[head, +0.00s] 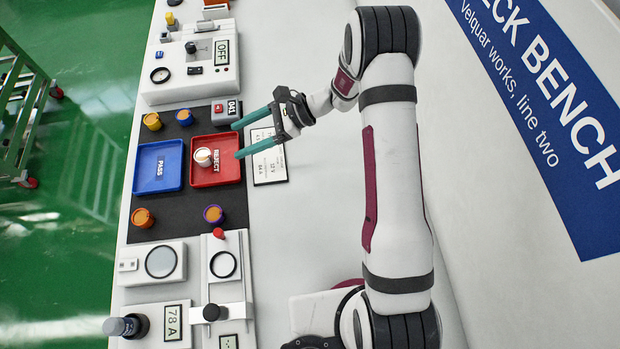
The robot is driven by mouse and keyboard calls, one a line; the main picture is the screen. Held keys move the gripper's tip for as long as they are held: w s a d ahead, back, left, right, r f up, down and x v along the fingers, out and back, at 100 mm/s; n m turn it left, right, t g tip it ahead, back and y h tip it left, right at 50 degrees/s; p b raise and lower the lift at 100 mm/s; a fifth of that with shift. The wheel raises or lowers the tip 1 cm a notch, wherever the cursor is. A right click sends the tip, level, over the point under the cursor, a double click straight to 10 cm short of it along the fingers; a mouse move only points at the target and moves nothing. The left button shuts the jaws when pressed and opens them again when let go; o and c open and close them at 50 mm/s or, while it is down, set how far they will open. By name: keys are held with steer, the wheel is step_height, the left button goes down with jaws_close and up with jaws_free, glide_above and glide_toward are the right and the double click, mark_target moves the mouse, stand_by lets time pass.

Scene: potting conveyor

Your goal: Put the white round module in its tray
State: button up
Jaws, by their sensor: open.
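The white round module (203,157) sits inside the red tray (231,178) marked REJECT, in its left half. To the left of it is the blue tray (141,180) marked PASS, which looks empty. My gripper (235,142) has two long teal fingers spread apart, with nothing between them. The fingertips are at the right edge of the red tray in the picture, to the right of the module and apart from it. How high they are above the tray is hard to tell.
Orange-topped round modules (152,121) stand on the dark mat around the trays, one with a purple rim (213,214). A small box marked 041 (226,111) stands above the red tray. A printed card (269,164) lies to the right. Test devices (160,262) line both mat ends.

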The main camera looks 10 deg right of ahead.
steer(key=s+d+r+n+g+h, duration=0.2)
steer(key=s+r+n+h, duration=0.15)
steer(key=s+r, duration=0.5)
steer(key=s+d+r+n+t+h, duration=0.1)
steer(key=s+d+r+n+h, duration=0.2)
steer(key=s+d, duration=0.3)
steer(key=s+d+r+n+t+h, duration=0.1)
steer(key=s+d+r+n+h, duration=0.2)
steer(key=s, duration=0.9)
steer(key=d+n+h, duration=0.2)
steer(key=d, duration=0.1)
steer(key=shift+s+d, duration=0.15)
steer(key=shift+s, duration=0.05)
